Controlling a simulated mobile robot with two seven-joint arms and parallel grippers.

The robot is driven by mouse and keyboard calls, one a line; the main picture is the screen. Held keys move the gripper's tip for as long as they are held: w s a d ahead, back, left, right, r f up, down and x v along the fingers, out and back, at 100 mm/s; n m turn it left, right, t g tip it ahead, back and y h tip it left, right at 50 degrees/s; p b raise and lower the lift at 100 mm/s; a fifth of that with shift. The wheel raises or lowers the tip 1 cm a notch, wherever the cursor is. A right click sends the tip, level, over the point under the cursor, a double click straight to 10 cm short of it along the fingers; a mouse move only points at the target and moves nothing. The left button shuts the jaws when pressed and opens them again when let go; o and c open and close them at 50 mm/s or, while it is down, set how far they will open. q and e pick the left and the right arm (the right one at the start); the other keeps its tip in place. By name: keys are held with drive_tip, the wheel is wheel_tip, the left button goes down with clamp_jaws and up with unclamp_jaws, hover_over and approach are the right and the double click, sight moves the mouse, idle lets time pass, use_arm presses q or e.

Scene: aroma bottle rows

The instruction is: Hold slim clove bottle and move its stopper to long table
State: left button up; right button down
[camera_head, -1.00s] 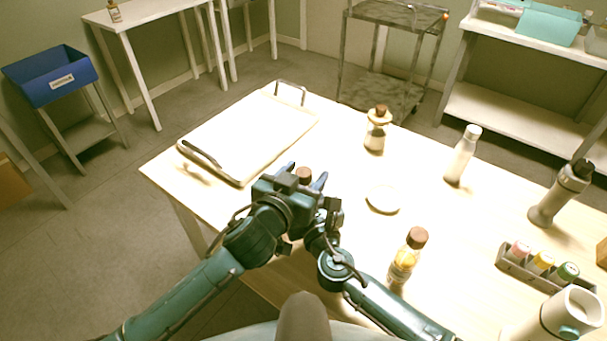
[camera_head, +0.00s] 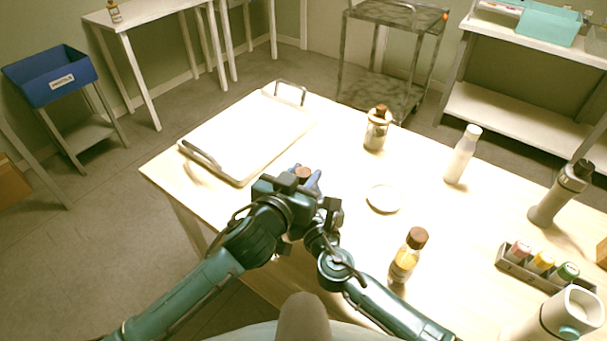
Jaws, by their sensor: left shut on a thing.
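A brown stopper (camera_head: 303,173) shows between the fingers of my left gripper (camera_head: 304,181), above the near left part of the pale long table (camera_head: 340,135). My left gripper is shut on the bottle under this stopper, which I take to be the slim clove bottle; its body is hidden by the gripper. The stopper appears to sit on top of it. My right gripper (camera_head: 328,215) is close beside the left one, mostly hidden by my arms, and its fingers cannot be made out.
A white tray (camera_head: 245,137) lies at the table's left. A round white dish (camera_head: 383,199), a stoppered jar (camera_head: 376,132), an amber bottle with brown stopper (camera_head: 404,262), a white bottle (camera_head: 462,156), a grey bottle (camera_head: 558,196) and a rack (camera_head: 530,272) stand to the right.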

sight(303, 171)
use_arm(q)
drive_tip(key=shift+r, duration=0.15)
idle(0.4)
drive_tip(key=shift+r, duration=1)
drive_tip(key=shift+r, duration=2)
use_arm(e)
drive_tip(key=c, duration=0.8)
unclamp_jaws()
